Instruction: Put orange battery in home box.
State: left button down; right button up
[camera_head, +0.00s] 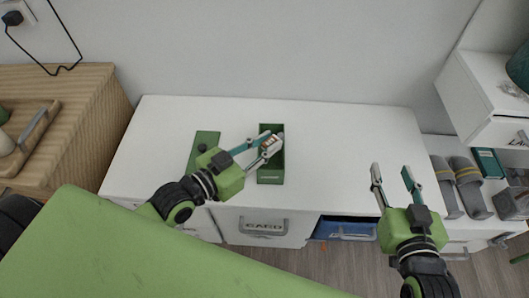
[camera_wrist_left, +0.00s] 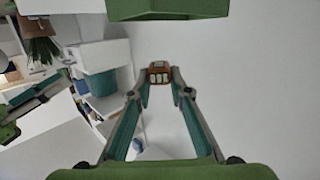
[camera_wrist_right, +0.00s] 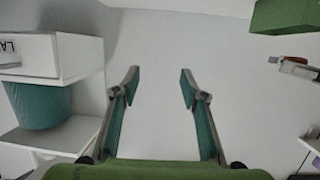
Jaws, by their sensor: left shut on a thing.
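The green box (camera_head: 271,176) stands open on the white desk; it also shows at the top of the left wrist view (camera_wrist_left: 165,8) and at the upper right of the right wrist view (camera_wrist_right: 287,14). My left gripper (camera_head: 271,138) is shut on the orange battery (camera_wrist_left: 158,66), held between its fingertips. In the head view the fingertips and battery appear over the box's opening; the height above it is hard to tell. My right gripper (camera_head: 391,172) is open and empty, right of the box, over the desk's right part.
A green lid (camera_head: 206,140) with a dark knob lies on the desk left of the box. The desk top (camera_head: 340,130) is otherwise clear. A wooden cabinet with a tray (camera_head: 35,130) stands at the left. Slippers (camera_head: 468,185) and a white drawer unit (camera_head: 490,95) are at the right.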

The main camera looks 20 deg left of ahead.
pick_arm(q)
jog(key=shift+w+a+f, duration=0.2)
jog(key=shift+a+f, duration=0.05)
jog(key=shift+f, duration=0.15)
notch_tip(320, 180, down, 3)
jog(key=shift+f+b, duration=0.1)
jog(key=shift+b, duration=1)
pick_arm(e)
notch_tip(320, 180, up, 13)
jog(key=a+t+y, duration=0.1)
jog(key=t+y, duration=0.1)
jog(key=t, duration=0.4)
jog(key=shift+w+a+f+t, duration=0.2)
jog(key=shift+a+t, duration=0.15)
jog(key=shift+t, duration=0.05)
pick_arm(q)
jog(key=shift+f, duration=0.55)
jog(key=c, duration=1.8)
grip_release()
jog(key=shift+c, duration=0.2)
pick_arm(e)
jog(key=shift+s+r+y, duration=0.2)
jog(key=shift+r+y, duration=0.2)
jog(key=shift+r, duration=0.2)
